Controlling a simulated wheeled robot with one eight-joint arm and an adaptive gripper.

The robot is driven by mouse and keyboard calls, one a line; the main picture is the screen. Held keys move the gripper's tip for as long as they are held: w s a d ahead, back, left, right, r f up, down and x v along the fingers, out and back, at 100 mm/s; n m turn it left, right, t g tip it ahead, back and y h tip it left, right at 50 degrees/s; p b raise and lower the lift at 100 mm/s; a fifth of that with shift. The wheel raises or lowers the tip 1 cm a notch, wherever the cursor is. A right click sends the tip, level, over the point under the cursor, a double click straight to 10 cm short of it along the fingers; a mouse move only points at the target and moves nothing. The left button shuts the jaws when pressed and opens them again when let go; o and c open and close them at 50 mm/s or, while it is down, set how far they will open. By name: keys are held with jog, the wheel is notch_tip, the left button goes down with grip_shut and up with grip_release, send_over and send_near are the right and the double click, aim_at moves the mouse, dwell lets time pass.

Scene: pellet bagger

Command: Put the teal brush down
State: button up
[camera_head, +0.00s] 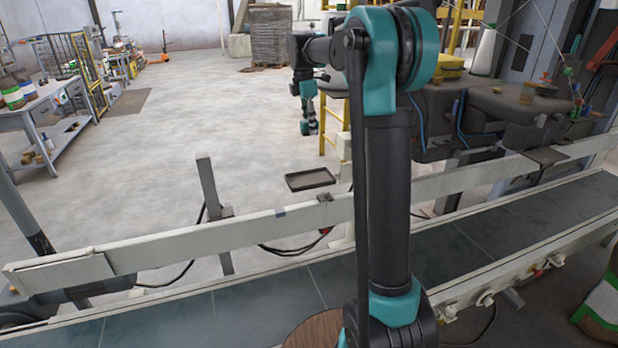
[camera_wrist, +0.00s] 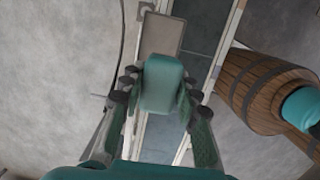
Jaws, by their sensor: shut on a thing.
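The teal brush (camera_wrist: 163,85) is a rounded teal block between the fingers of my gripper (camera_wrist: 160,100) in the wrist view. My gripper is shut on it, with one dark finger on each side. In the head view my gripper (camera_head: 309,128) hangs small and far off beyond the conveyor rail, and I cannot make out the brush clearly there. The brush is held in the air, and its underside is hidden.
A shallow dark tray (camera_head: 311,179) sits beyond the rail; a flat grey panel (camera_wrist: 162,35) lies past the brush in the wrist view. The conveyor (camera_head: 250,305) crosses the front. A wooden barrel (camera_wrist: 262,88) stands at right. Open floor (camera_head: 215,110) lies behind.

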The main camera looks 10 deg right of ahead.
aim_at(311, 180)
notch_tip(311, 180, down, 18)
jog(key=shift+f, duration=0.1)
dwell(0.4)
jog(key=shift+f, duration=0.1)
jog(key=o, duration=1)
notch_tip(311, 180, up, 12)
jog(key=a, duration=0.1)
jog(key=s+d+f+m+t, duration=0.1)
jog(key=s+f+m, duration=0.5)
jog(key=s, duration=0.5)
jog(key=s+d+f+m+t+y, duration=0.1)
jog(key=s+f+m, duration=0.5)
jog(key=s, duration=0.6)
jog(key=s+d+f+m+t, duration=0.2)
jog(key=s+f+m, duration=0.3)
jog(key=s+m, duration=0.3)
jog(key=shift+s+d+f, duration=0.15)
jog(key=shift+s, duration=0.55)
jog(key=shift+s+d+f, duration=0.1)
jog(key=shift+s+d, duration=0.1)
jog(key=shift+s, duration=0.5)
jog(key=shift+s+d+f, duration=0.15)
jog(key=shift+s, duration=0.55)
